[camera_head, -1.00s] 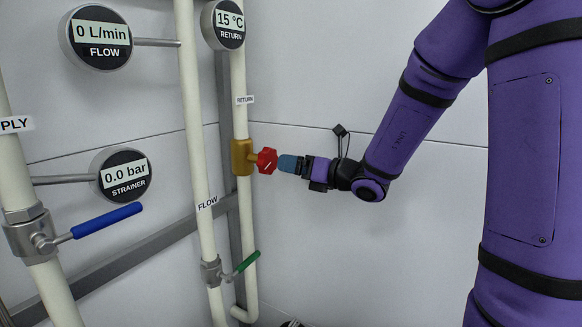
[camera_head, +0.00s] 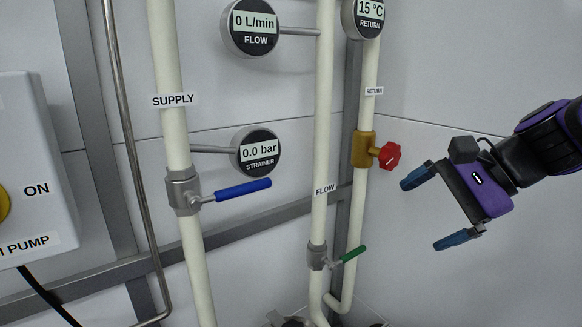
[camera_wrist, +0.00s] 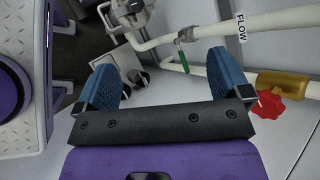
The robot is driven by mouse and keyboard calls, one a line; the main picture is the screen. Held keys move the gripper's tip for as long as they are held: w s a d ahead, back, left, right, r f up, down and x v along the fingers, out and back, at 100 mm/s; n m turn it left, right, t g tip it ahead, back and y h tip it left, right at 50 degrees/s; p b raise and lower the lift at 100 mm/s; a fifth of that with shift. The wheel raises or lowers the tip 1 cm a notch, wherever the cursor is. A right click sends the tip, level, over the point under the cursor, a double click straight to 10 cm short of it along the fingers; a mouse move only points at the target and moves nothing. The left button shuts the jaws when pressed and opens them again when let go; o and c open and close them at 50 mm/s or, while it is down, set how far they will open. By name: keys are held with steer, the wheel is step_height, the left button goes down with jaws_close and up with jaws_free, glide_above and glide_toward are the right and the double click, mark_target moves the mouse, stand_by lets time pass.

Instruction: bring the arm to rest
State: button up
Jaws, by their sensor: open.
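My gripper (camera_head: 430,210) is open and empty in the head view, with its two blue fingertips spread apart. It hangs in the air to the right of the red valve knob (camera_head: 389,155) on the brass return fitting (camera_head: 364,150), apart from it. In the wrist view my gripper (camera_wrist: 168,85) shows nothing between its blue fingers. The red knob (camera_wrist: 268,104) lies to the right of the right finger there, below the brass fitting (camera_wrist: 284,83). My arm comes in from the right edge of the head view.
The blue-handled supply valve (camera_head: 243,189) and green-handled flow valve (camera_head: 353,253) are on upright pipes to the left. The flow gauge (camera_head: 255,27) reads 0 L/min, the strainer gauge (camera_head: 259,153) 0.0 bar. A pump box (camera_head: 40,160) stands far left. The wall at lower right is clear.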

steer(key=s+d+r+n+t+h, duration=0.1)
steer(key=s+d+n+h, duration=0.7)
steer(key=n, duration=0.4)
steer(key=shift+s+d+r+t+h, duration=0.3)
steer(key=shift+s+d+r+t, duration=0.1)
steer(key=shift+s+d, duration=0.45)
steer(key=shift+w+f, duration=0.1)
